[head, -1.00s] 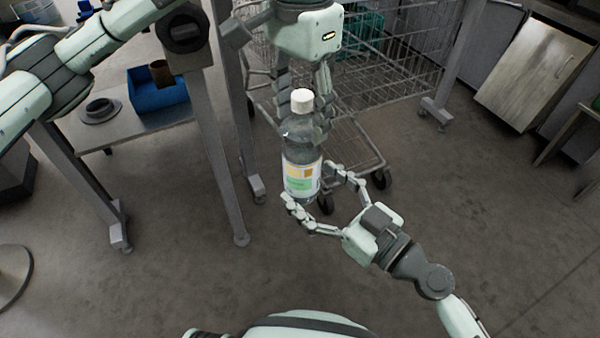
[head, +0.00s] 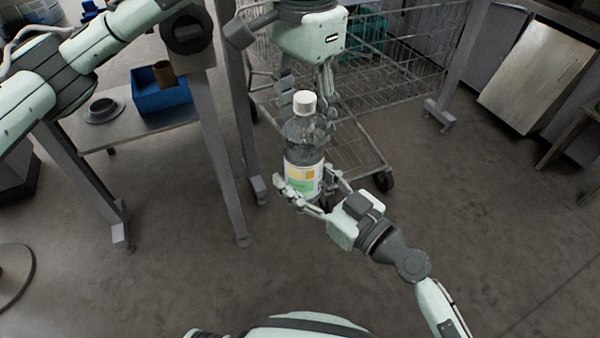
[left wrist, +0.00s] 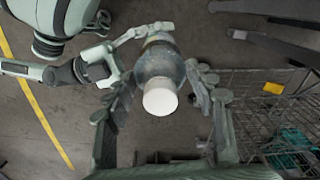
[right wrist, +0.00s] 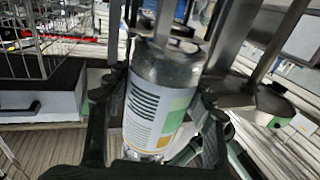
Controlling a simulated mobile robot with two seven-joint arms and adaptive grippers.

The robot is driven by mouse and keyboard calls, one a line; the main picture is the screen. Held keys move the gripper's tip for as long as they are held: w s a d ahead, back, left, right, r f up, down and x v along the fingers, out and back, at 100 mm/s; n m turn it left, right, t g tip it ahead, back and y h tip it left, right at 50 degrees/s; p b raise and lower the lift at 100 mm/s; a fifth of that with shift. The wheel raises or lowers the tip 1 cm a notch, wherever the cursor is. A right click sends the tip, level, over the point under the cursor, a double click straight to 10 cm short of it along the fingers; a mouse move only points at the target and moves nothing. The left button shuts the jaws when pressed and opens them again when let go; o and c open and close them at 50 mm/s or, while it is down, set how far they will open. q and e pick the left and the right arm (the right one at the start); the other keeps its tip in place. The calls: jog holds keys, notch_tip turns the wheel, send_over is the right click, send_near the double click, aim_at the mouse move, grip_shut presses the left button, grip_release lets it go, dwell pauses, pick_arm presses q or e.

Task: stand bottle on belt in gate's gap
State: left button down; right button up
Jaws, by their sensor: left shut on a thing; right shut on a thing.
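The bottle (head: 304,150) is clear and dark-looking, with a white cap and a white, yellow and green label, and is upright in mid-air in the head view. My left gripper (head: 306,112) comes from above and is shut on its upper part. In the left wrist view the bottle's white cap (left wrist: 160,100) shows between the left fingers. My right gripper (head: 308,190) comes from the lower right and is shut around the lower, labelled part. The label (right wrist: 155,115) fills the middle of the right wrist view, between the fingers. I cannot make out the belt or the gate's gap.
A wire cart (head: 400,65) stands behind the bottle. At the left, a low shelf (head: 130,136) between grey legs carries a blue bin (head: 158,92) and a dark round part (head: 103,110). The floor (head: 190,285) in front is clear.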

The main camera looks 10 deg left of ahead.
pick_arm(q)
jog(key=shift+w+d+r, duration=0.1)
pick_arm(e)
jog(key=shift+s+a, duration=0.1)
jog(key=shift+a, duration=0.05)
jog(key=c, duration=0.7)
pick_arm(q)
jog(key=c, duration=0.9)
grip_release()
pick_arm(e)
jog(key=shift+r, duration=0.15)
jog(key=shift+c, duration=0.3)
pick_arm(q)
jog(key=o, duration=0.4)
